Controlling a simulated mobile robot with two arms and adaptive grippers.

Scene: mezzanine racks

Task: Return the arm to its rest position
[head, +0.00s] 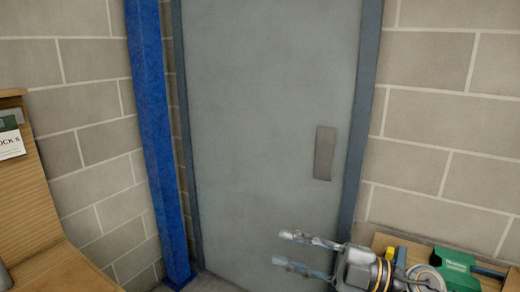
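My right gripper (280,248) is at the lower middle of the head view, in front of the lower part of a grey door. Its two fingers point left and stand apart, with nothing between them. The arm behind it comes in from the lower right. My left gripper is not in view.
The closed grey door (265,120) has a flat plate (325,153) on its right side. A blue post (157,130) stands left of it. Wooden furniture (40,215) with a white-and-green label (10,142) is at left. A green item (455,265) lies on a wooden surface (400,243) at lower right.

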